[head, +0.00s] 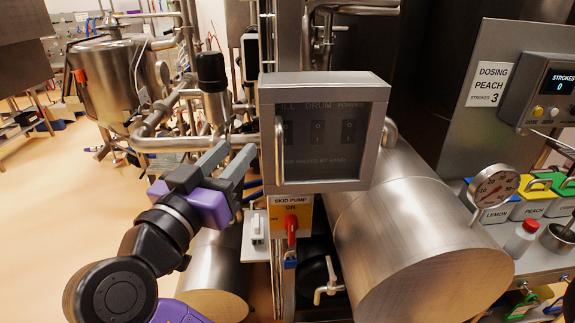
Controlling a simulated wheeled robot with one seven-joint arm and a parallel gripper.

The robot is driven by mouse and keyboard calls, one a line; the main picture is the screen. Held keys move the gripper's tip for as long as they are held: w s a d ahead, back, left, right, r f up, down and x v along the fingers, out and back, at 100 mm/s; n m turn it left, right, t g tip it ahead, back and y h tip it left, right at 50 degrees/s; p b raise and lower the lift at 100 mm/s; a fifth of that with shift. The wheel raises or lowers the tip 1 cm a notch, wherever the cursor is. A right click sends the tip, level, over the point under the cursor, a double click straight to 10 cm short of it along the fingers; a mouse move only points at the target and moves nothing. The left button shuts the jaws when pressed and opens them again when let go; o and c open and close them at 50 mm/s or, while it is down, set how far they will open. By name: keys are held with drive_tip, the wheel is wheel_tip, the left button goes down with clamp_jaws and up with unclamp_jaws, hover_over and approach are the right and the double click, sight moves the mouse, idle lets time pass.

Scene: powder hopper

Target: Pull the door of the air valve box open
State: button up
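The air valve box (322,130) is a grey metal box with a dark see-through door (345,157), in the middle of the head view. The door looks shut, and several dark switches show behind it. A vertical bar handle (280,150) stands on the door's left side. My gripper (236,150) is open and empty, to the left of the handle at about its height. Its fingers point up and to the right and look apart from the handle; the exact depth gap cannot be told.
A yellow skid pump switch (291,213) with a red handle sits just below the box. A large steel cylinder (415,230) lies below right. Pipes (170,143) and a steel tank (110,80) stand at left. A dosing panel (500,90) and gauge (493,187) are at right.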

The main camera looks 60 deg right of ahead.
sight(277, 157)
drive_tip(key=s+f+m+g, duration=0.3)
drive_tip(key=s, duration=0.1)
drive_tip(key=shift+w+d+r+p, duration=0.1)
drive_tip(key=shift+d+p, duration=0.35)
drive_tip(key=shift+d, duration=1.6)
drive_tip(key=shift+w+d+p, duration=0.1)
drive_tip(key=shift+d+p, duration=0.35)
drive_tip(key=shift+d, duration=1.55)
clamp_jaws()
